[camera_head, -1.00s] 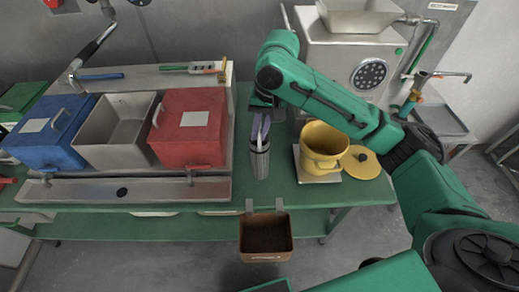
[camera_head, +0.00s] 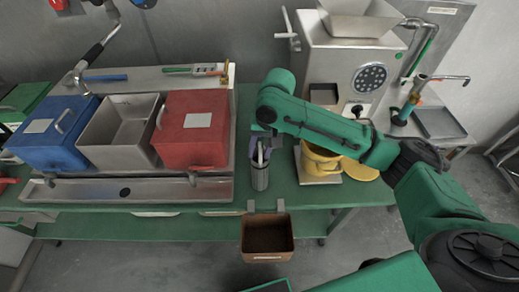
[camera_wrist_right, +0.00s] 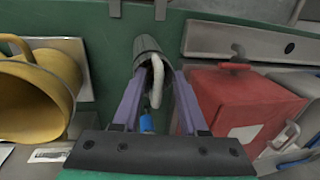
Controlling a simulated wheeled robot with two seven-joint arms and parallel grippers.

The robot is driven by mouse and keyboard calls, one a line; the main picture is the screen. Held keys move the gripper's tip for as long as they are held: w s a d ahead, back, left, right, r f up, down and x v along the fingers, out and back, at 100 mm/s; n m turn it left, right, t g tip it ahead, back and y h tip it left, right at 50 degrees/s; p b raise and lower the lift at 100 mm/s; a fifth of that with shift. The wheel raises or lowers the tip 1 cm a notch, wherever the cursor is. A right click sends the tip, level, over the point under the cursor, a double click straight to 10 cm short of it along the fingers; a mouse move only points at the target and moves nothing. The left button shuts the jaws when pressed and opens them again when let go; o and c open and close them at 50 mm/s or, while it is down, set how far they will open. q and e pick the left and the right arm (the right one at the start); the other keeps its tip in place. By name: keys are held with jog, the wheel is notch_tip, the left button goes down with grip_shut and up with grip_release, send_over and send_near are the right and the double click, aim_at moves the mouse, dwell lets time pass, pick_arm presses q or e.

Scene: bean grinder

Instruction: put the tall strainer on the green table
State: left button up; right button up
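A tall grey metal cylinder (camera_head: 260,178), which looks like the tall strainer, stands on the green table (camera_head: 285,193) in the middle of the head view. It also shows in the wrist view (camera_wrist_right: 147,45), with a pale curved handle (camera_wrist_right: 155,82) and a blue piece (camera_wrist_right: 147,103) at its mouth. My right gripper (camera_head: 258,152) is just above the cylinder, pointing down. In the right wrist view its purple fingers (camera_wrist_right: 159,78) are apart, on either side of the pale handle, with gaps visible. Contact with the cylinder's rim cannot be told. My left gripper is not in view.
A red box (camera_head: 197,132) stands close left of the cylinder, in a metal sink unit. A yellow pot (camera_head: 318,162) stands close right, before the grinder (camera_head: 345,62). A brown bin (camera_head: 267,238) hangs at the table's front edge.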

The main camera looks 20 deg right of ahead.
jog(key=shift+r, duration=0.35)
notch_tip(320, 180, up, 11)
jog(key=d+b, duration=0.2)
jog(key=shift+s+r, duration=0.2)
